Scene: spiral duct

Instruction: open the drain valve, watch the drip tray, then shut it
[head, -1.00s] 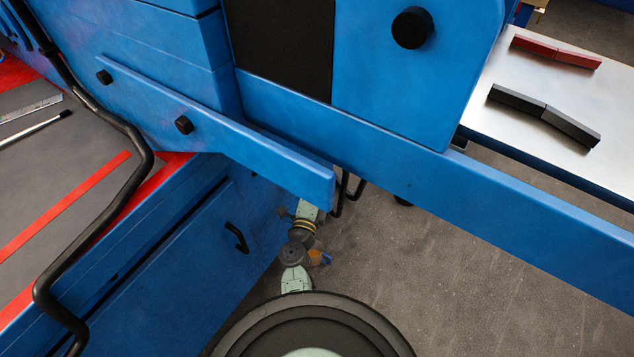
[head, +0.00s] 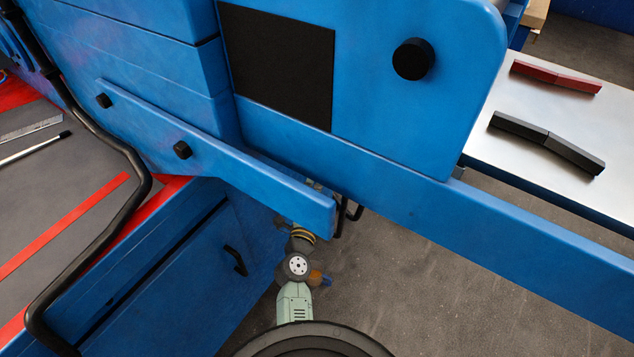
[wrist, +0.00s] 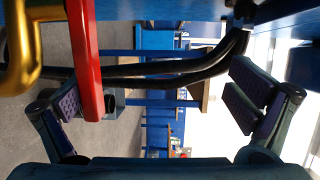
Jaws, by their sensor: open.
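In the wrist view a red lever (wrist: 86,58) runs down from the top left, beside the left finger and seemingly in front of it; I cannot tell whether they touch. A brass-coloured bent pipe (wrist: 22,65) is at the far left edge. My gripper (wrist: 165,95) is open, with its fingers wide apart at left and right. The red lever lies near the left finger, far from the right one. In the head view my gripper is hidden behind the blue machine. I cannot make out a drip tray in either view.
Black hoses (wrist: 160,72) cross between my fingers in the wrist view. A metal table (head: 540,125) with red and black bars stands at right. Grey floor (head: 430,285) is open below the beam.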

